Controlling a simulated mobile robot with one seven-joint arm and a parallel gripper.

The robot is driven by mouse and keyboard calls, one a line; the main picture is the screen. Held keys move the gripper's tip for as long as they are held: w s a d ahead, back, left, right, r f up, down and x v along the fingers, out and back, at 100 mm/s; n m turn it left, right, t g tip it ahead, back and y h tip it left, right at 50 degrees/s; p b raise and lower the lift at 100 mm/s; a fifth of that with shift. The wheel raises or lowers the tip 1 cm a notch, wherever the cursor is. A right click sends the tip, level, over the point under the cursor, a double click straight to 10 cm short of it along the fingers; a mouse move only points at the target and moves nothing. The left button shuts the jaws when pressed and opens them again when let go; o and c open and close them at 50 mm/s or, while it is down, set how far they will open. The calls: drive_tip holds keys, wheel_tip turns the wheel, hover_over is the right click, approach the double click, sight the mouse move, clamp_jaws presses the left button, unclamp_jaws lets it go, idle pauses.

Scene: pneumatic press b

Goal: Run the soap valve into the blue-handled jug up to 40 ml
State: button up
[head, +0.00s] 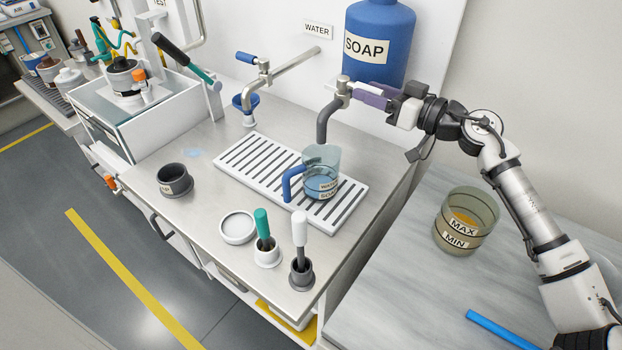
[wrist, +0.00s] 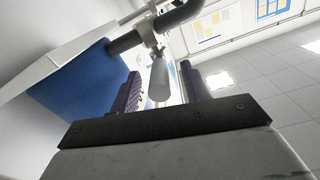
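The blue-handled jug (head: 322,160) stands upright on the white drip tray (head: 235,172), its mouth below the grey soap spout (head: 323,125). It holds bluish liquid and has WATER and SOAP marks; the exact level is too small to read. The soap valve (head: 343,88) sits at the top of the spout, below the blue SOAP tank (head: 378,25). My gripper (head: 368,97) is at the valve. In the wrist view, its two dark fingers (wrist: 160,90) stand apart, with the pale valve handle (wrist: 159,78) between them and gaps on both sides. No stream shows from the spout.
The water tap (head: 262,75) stands left of the spout. A MAX/MIN beaker (head: 466,222) with amber liquid sits under my arm at right. Green-handled (head: 262,225) and white-handled tools (head: 300,230) stand in holders at the front. A dark pot (head: 174,180) stands left.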

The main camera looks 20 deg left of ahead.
drive_tip(key=v, duration=0.7)
idle(0.9)
drive_tip(key=shift+d, duration=0.1)
drive_tip(key=b+v, duration=0.3)
drive_tip(key=v, duration=1)
drive_tip(key=shift+d, duration=0.35)
